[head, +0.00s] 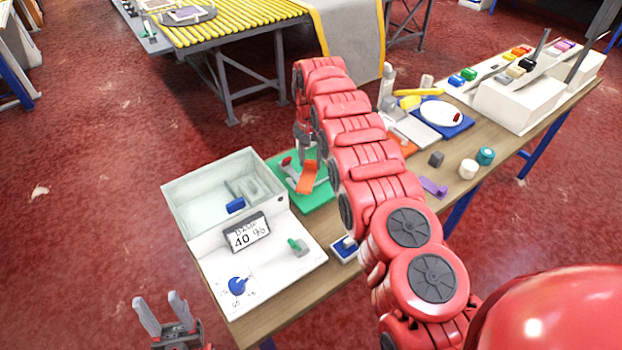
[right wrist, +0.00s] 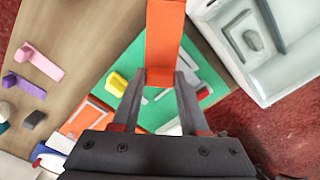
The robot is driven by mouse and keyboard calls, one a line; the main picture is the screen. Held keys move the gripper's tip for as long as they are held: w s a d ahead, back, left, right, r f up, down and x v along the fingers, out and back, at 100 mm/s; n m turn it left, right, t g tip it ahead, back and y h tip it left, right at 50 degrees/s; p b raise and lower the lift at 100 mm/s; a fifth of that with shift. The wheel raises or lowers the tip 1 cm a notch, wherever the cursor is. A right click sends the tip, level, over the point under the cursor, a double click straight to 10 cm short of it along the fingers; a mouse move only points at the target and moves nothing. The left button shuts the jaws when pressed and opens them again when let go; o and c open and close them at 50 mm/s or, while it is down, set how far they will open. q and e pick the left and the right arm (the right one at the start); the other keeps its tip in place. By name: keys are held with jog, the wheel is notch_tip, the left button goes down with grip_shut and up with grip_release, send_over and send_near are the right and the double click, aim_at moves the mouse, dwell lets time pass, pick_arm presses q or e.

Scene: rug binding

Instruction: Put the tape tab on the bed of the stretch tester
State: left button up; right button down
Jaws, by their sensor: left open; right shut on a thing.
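The orange tape tab (head: 307,178) is held by my right gripper (head: 306,156) over the green base of what looks like the stretch tester (head: 318,197). In the right wrist view the orange tab (right wrist: 164,42) extends away from my right fingertips (right wrist: 163,78), which are shut on its near end. The green base (right wrist: 200,62) lies beneath, with a yellow block (right wrist: 117,84) and a red part (right wrist: 203,93) on it. The tab hides part of the tester, and I cannot tell whether it touches the bed. My left gripper (head: 163,308) is open and empty at the lower left.
A purple tab (head: 433,187), dark grey block (head: 436,159) and white plate (head: 441,114) lie to the right. My right arm crosses above the table.

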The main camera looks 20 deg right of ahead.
jog(key=shift+s+d, duration=0.1)
jog(key=shift+d, duration=0.1)
dwell(0.3)
jog(key=shift+d+r, duration=0.1)
jog(key=shift+r, duration=0.05)
jog(key=shift+d+m, duration=0.25)
jog(key=shift+m, duration=0.15)
jog(key=shift+d+m, duration=0.3)
jog(key=shift+d, duration=0.35)
jog(key=shift+s+d, duration=0.1)
jog(key=shift+s, duration=0.1)
jog(key=shift+m, duration=0.3)
jog(key=shift+w+d, duration=0.15)
jog(key=shift+d, duration=0.1)
